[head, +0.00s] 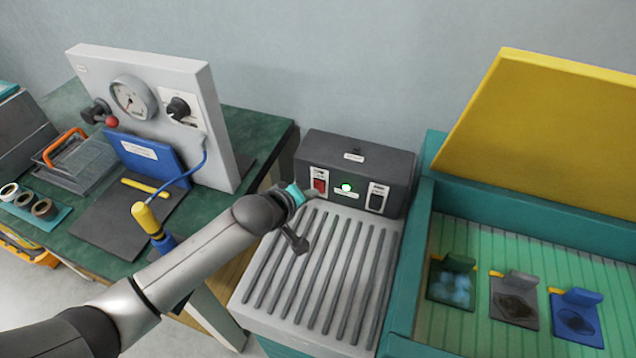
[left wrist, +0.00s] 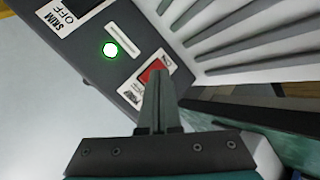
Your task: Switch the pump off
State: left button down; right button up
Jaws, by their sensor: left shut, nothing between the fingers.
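The dark grey control box (head: 365,155) stands against the wall. The red pump switch (head: 319,185) is on the left of its front face. A green lamp (head: 346,187) beside it is lit. A dark switch (head: 377,201), labelled SKIM in the left wrist view, is on the right. My left gripper (head: 312,194) is shut and empty, right at the red switch. In the left wrist view the closed fingertips (left wrist: 157,76) overlap the red switch (left wrist: 151,70); I cannot tell whether they touch it. The fingers hide part of the switch. My right gripper is not in view.
A ribbed grey drainboard (head: 320,285) lies in front of the box. A teal tank (head: 470,320) with a raised yellow lid (head: 540,130) and several coloured pieces stands right. A green table (head: 262,130) with a gauge panel (head: 218,130) is left.

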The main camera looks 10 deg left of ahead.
pick_arm(q)
jog(key=shift+w, duration=0.35)
jog(key=shift+w+d, duration=0.15)
jog(key=shift+w, duration=0.15)
dwell(0.6)
jog(key=shift+r, duration=0.1)
jog(key=shift+s+p, duration=0.6)
jog(key=shift+p, duration=0.15)
jog(key=shift+s, duration=0.15)
jog(key=s+p, duration=0.2)
jog(key=s+a+p, duration=0.1)
jog(key=s, duration=0.1)
jog(key=shift+f, duration=0.3)
jog(key=shift+s+a+f, duration=0.1)
jog(key=shift+s+a, duration=0.05)
jog(key=shift+s, duration=0.3)
